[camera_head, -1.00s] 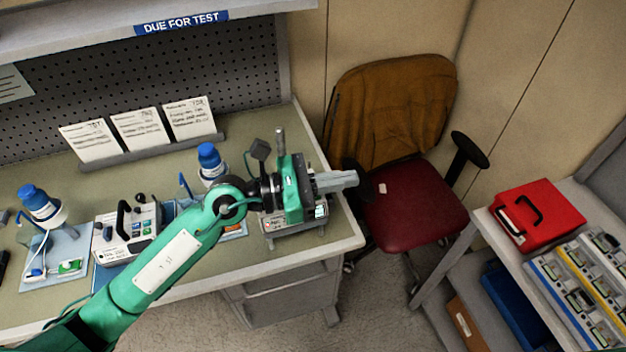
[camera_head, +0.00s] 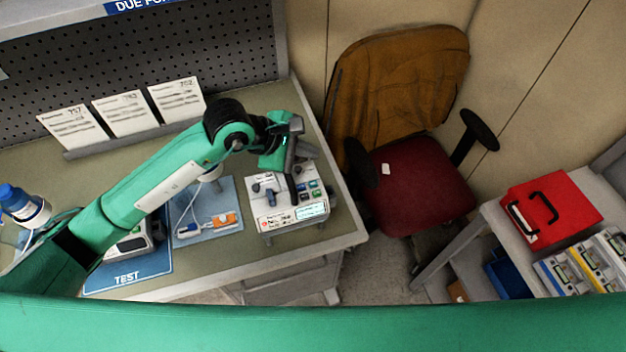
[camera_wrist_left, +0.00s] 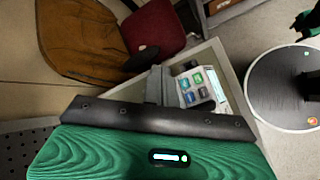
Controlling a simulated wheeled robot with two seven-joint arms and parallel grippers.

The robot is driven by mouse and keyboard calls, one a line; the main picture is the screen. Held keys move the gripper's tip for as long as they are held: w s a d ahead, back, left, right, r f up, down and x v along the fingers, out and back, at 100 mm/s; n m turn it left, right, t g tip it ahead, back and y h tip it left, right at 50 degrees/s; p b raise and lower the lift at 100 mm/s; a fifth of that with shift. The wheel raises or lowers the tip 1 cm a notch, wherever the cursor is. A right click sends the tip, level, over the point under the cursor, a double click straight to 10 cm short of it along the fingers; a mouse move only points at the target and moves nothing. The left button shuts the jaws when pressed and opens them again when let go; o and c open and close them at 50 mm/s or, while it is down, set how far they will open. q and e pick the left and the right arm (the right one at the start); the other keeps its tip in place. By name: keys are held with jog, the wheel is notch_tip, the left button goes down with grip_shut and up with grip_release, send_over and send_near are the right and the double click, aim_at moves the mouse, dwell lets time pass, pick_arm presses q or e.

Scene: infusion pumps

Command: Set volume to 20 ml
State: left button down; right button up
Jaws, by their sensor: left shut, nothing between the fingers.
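A white infusion pump (camera_head: 268,221) stands at the right end of the workbench, with a lit screen (camera_head: 308,212) on its front and coloured buttons (camera_head: 314,190) on its sloping top. My left gripper (camera_head: 293,198) is shut and empty, pointing down over the pump, its tips beside the buttons. Contact cannot be told. In the left wrist view the gripper's fingers (camera_wrist_left: 158,86) lie just left of the blue, green and grey buttons (camera_wrist_left: 192,88). The screen figures are too small to read. My right gripper is not in view.
Cards (camera_head: 125,112) stand behind. A chair (camera_head: 418,180) and a red case (camera_head: 548,208) are to the right.

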pick_arm(q)
jog(key=f, duration=0.1)
jog(key=b, duration=0.3)
send_over(308, 186)
notch_tip(308, 186, down, 7)
jog(key=shift+r, duration=0.1)
jog(key=shift+f+b, duration=0.55)
jog(key=shift+b, duration=0.05)
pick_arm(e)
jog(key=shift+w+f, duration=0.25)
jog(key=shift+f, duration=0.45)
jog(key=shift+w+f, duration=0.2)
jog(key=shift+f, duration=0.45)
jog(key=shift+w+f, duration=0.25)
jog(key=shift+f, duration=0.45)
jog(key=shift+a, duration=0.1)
pick_arm(q)
jog(key=shift+f+b, duration=0.4)
jog(key=shift+b, duration=0.35)
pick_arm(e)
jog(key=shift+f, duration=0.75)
pick_arm(q)
jog(key=shift+f, duration=0.15)
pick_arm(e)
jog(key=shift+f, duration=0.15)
